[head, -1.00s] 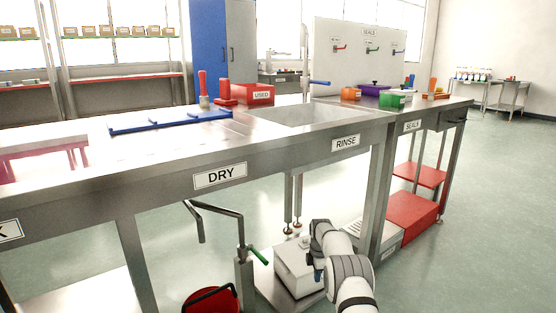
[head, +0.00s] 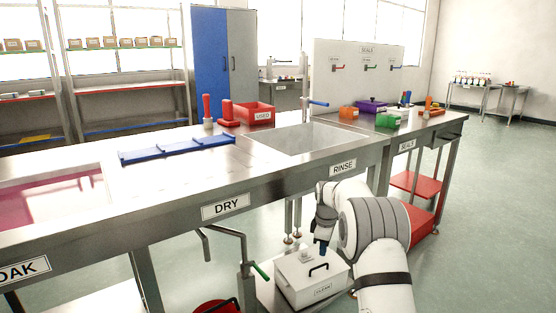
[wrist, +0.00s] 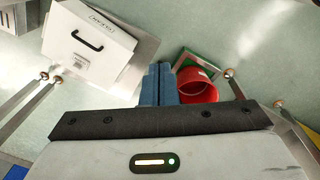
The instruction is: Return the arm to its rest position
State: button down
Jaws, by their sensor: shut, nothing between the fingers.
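My arm rises at the lower right of the head view, in front of the bench, its wrist bent down to the left. My gripper shows in the wrist view (wrist: 158,84) with its two blue fingers together and nothing between them. In the head view only a bit of the blue fingers (head: 322,248) shows, just above or in front of the white box marked CLEAN (head: 312,280). I cannot tell how far the fingertips are from the box, but in the wrist view they look apart from it.
A steel bench with a DRY label (head: 226,206) and a RINSE label (head: 343,167) stands close behind the arm. A green-handled crank (head: 260,270) is left of the box. Open floor (head: 490,220) lies to the right.

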jog(key=s+r+m+p, duration=0.3)
jog(key=s+r+p, duration=0.45)
jog(key=r, duration=0.65)
jog(key=s+r+m+p, duration=0.3)
jog(key=s+r+p, duration=0.2)
jog(key=s+r, duration=0.7)
jog(key=s+r+m+t+p, duration=0.1)
jog(key=s+r+m+p, duration=0.3)
jog(key=s, duration=0.8)
jog(key=s+r+m+p, duration=0.3)
jog(key=s+r+p, duration=0.5)
jog(key=s, duration=0.4)
jog(key=shift+d+r+m+t, duration=0.15)
jog(key=shift+r+m+t, duration=0.15)
jog(key=shift+m+t, duration=0.1)
